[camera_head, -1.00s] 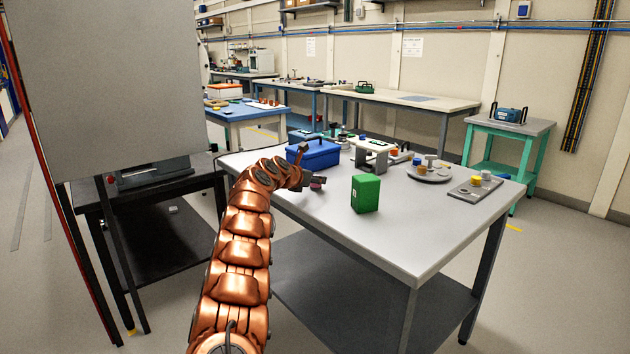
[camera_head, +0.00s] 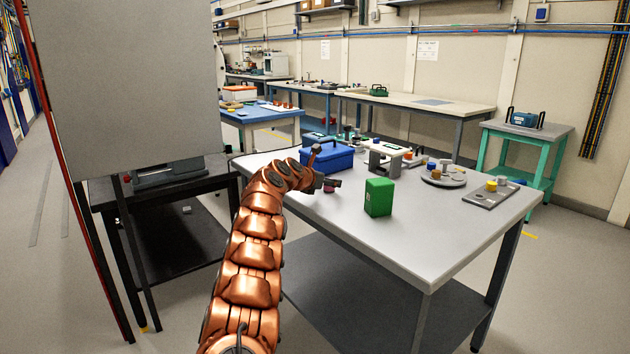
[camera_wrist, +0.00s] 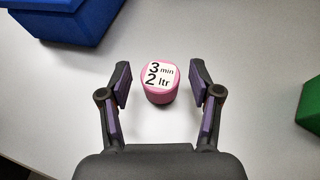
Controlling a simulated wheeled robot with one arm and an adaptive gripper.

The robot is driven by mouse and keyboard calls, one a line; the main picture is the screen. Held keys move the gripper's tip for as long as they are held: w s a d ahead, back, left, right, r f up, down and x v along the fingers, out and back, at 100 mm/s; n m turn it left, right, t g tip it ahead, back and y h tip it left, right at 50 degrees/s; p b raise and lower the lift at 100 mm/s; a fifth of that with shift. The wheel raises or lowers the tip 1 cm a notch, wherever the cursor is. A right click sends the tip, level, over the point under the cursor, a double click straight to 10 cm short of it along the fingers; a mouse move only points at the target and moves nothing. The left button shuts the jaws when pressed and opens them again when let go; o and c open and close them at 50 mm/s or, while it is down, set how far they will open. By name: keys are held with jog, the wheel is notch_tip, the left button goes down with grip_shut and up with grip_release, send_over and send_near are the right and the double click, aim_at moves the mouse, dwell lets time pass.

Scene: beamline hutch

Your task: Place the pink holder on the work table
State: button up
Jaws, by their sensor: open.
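The pink holder (camera_wrist: 160,82) is a small round pink piece with a white top printed "3 min 2 ltr". It stands upright on the white work table (camera_wrist: 220,30). My gripper (camera_wrist: 160,84) is open, with a dark finger with purple pads on either side of the holder. Clear gaps show between the pads and the holder, and neither pad appears to touch it.
A blue box (camera_head: 326,157) stands just behind my gripper. A green block (camera_head: 379,197) stands to its right. The table's front right is clear.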

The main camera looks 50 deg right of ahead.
jog(key=shift+b+v, duration=0.55)
jog(key=shift+v, duration=5.1)
